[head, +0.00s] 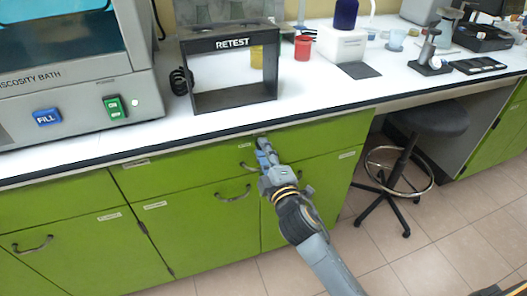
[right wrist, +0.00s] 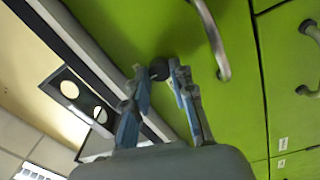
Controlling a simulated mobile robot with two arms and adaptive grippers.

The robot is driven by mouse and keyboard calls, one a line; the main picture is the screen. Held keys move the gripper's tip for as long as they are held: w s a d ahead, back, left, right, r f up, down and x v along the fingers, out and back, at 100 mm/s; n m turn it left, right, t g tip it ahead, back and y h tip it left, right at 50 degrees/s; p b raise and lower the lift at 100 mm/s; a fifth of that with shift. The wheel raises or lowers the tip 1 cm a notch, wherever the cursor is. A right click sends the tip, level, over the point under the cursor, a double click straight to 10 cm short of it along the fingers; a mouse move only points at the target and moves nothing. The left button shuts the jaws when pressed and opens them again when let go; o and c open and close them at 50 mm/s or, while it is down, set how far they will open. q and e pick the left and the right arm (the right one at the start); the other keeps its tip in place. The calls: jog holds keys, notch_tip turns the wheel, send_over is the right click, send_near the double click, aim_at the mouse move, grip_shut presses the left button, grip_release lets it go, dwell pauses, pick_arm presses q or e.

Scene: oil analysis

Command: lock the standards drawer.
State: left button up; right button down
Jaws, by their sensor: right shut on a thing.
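A wide green drawer front (head: 190,159) sits just under the white counter; I take it as the standards drawer, though its label is too small to read. It looks flush with the cabinet. Its curved metal handle (head: 248,167) is beside my right gripper, and a handle also shows in the right wrist view (right wrist: 213,40). My right gripper (head: 262,143) is at the drawer's upper edge. In the right wrist view its fingertips are shut on a small dark round piece (right wrist: 159,69) on the green front. Whether this is a key or the lock itself I cannot tell. My left gripper is not in view.
The counter edge (head: 320,115) runs just above my right gripper. A dark RETEST stand (head: 232,102), a red cup (head: 302,48) and a viscosity bath (head: 75,80) stand on the counter. A black stool (head: 430,118) stands right of the cabinet. The floor in front is clear.

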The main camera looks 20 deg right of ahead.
jog(key=c, duration=1.2)
grip_release()
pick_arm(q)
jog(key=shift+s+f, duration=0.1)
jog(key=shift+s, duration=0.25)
pick_arm(e)
jog(key=shift+o, duration=0.5)
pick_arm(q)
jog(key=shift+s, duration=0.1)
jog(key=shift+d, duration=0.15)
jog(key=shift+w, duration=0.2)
pick_arm(e)
jog(key=s, duration=1.2)
jog(key=shift+d+f, duration=0.25)
jog(key=shift+f, duration=0.05)
